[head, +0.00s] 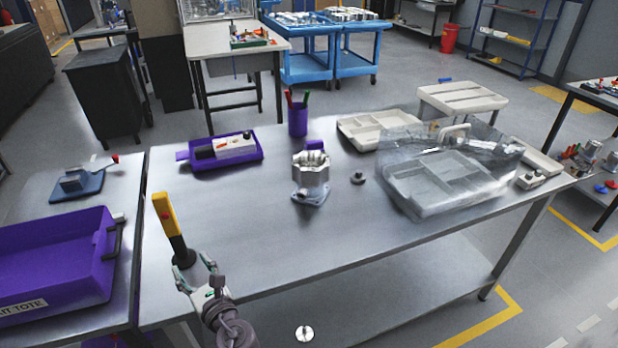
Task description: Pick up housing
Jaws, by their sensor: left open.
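The housing (310,172) is a shiny metal machined part with a flanged foot, standing upright near the middle of the steel table (250,220). My left gripper (196,280) is at the table's front left edge, open and empty, in front of and to the left of the housing and well apart from it. My right gripper does not show in the head view.
A yellow-and-black upright tool (171,228) stands just behind my left gripper. A purple tray (222,152), a purple pen cup (298,117), a small dark knob (357,178) and a clear lidded organiser (440,185) surround the housing. A purple tote (60,262) stands far left.

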